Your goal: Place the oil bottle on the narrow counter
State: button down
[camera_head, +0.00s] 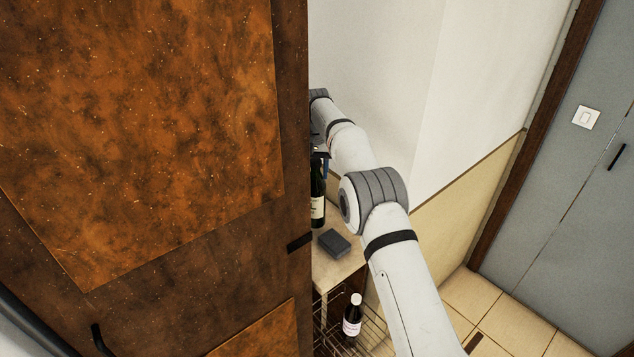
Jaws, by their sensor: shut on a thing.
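A dark green bottle (318,192) with a cream label stands upright at the right edge of the brown cabinet, which hides its left side; I take it to be the oil bottle. My gripper (320,156) is at the bottle's neck, shut on it, and is partly hidden by the cabinet. The narrow counter (343,271) is a light surface below the bottle, between the cabinet and the wall. I cannot tell whether the bottle's base touches it.
A dark grey block (334,242) lies on the counter, right of the bottle. Another dark bottle (353,316) with a white label stands in a wire basket (372,333) below. The brown cabinet (150,150) fills the left side. A grey door (570,190) is at right.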

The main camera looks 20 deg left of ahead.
aim_at(316, 161)
jog(key=shift+f+p, duration=0.4)
jog(key=shift+f, duration=1.4)
jog(key=c, duration=0.8)
grip_release()
jog(key=shift+s+f, duration=0.1)
jog(key=shift+f, duration=0.05)
notch_tip(316, 161, up, 8)
jog(key=shift+f+b, duration=0.15)
jog(key=shift+b, duration=0.35)
jog(key=shift+d, duration=0.1)
